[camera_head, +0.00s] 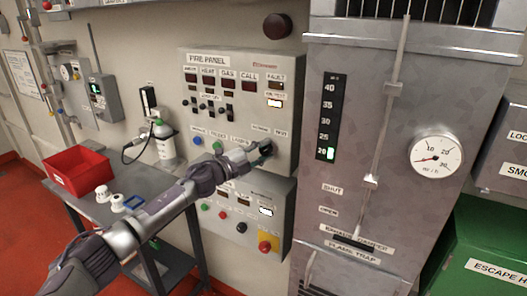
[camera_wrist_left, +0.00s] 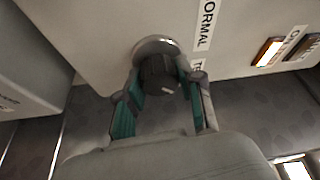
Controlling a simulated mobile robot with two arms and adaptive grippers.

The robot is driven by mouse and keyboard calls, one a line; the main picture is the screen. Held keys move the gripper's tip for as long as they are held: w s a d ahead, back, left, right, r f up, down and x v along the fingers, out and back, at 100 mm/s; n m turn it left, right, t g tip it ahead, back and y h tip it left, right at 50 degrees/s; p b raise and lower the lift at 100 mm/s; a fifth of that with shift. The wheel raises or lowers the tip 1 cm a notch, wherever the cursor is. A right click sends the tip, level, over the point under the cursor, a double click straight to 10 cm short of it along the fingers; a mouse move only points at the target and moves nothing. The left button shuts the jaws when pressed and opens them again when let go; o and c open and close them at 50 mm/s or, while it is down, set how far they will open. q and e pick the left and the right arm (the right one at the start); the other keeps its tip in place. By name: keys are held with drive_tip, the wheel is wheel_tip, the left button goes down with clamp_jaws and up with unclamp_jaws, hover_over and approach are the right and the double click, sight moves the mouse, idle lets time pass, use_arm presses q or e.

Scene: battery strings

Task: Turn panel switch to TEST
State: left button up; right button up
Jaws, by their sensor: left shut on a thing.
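The fire panel (camera_head: 200,75) hangs on the wall left of the tall grey cabinet. Its black panel switch (camera_wrist_left: 160,75) is a round knob on a metal collar; in the wrist view it sits between my left fingers, with a label ending "ORMAL" beside it and a second label mostly cut off. My left gripper (camera_wrist_left: 161,92) is shut on the knob; a white mark shows on the knob's face. In the head view my left gripper (camera_head: 264,150) reaches the panel's lower right and covers most of the switch. My right gripper is not in view.
A lower panel (camera_head: 238,222) with coloured buttons and a red knob (camera_head: 265,247) lies under my arm. A table with a red bin (camera_head: 78,172) and small white parts stands at the left. The tall cabinet (camera_head: 400,100) with a gauge (camera_head: 437,156) stands right of the switch.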

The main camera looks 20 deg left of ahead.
use_arm(q)
drive_tip(key=o, duration=1.2)
drive_tip(key=shift+c, duration=0.2)
drive_tip(key=r+v, duration=0.1)
drive_tip(key=v, duration=1.1)
drive_tip(key=shift+f, duration=0.5)
drive_tip(key=shift+d, duration=0.1)
